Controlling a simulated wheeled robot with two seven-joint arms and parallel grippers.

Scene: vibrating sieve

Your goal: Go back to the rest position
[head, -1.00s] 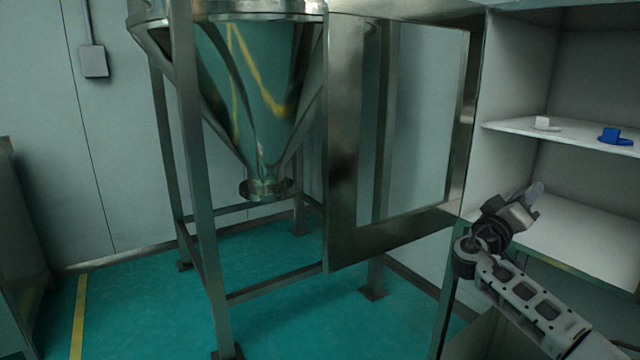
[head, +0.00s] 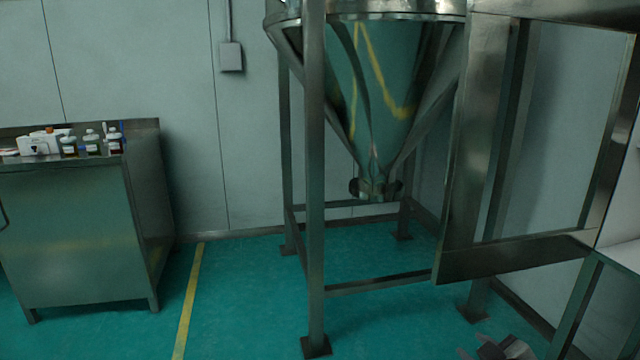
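My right gripper (head: 500,348) shows only in part at the bottom edge of the head view, right of centre. It is low, in front of the floor near the cabinet's foot, and appears apart from everything. The frame cuts it off, so I cannot tell whether its fingers are open or shut, or whether it holds anything. My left gripper is not in view.
A steel hopper (head: 385,100) on a legged frame (head: 316,200) stands in the middle. An open framed cabinet door (head: 515,258) is at the right. A steel cabinet (head: 70,240) with several small bottles (head: 92,142) stands left. Green floor (head: 240,300) between is clear.

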